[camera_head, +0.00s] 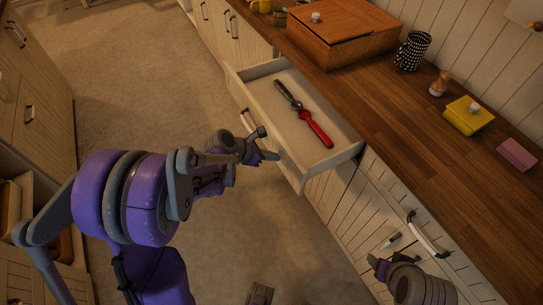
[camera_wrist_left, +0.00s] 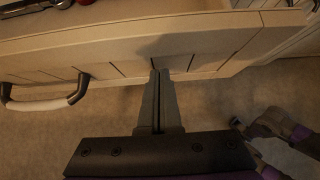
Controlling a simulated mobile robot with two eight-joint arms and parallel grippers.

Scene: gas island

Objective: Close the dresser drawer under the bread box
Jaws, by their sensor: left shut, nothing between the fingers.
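The dresser drawer (camera_head: 350,153) is pulled out from under the counter, below the wooden bread box (camera_head: 335,42). A tool with a red handle and a dark end (camera_head: 303,113) lies in it. My left gripper (camera_head: 268,144) is shut and empty, close in front of the drawer's front panel. In the left wrist view its fingers (camera_wrist_left: 160,75) are together and point at the panel (camera_wrist_left: 200,45). The drawer handle (camera_wrist_left: 45,103) is left of the fingers there. Whether the fingertips touch the panel is unclear. My right gripper (camera_head: 380,266) is low at the right; its jaws are unclear.
On the wooden counter (camera_head: 400,110) stand a checkered cup (camera_head: 412,50), a wooden shaker (camera_head: 439,84), a yellow box (camera_head: 468,116) and a pink block (camera_head: 517,154). Another handle (camera_head: 428,235) shows near my right gripper. The floor (camera_head: 150,80) before the drawer is open.

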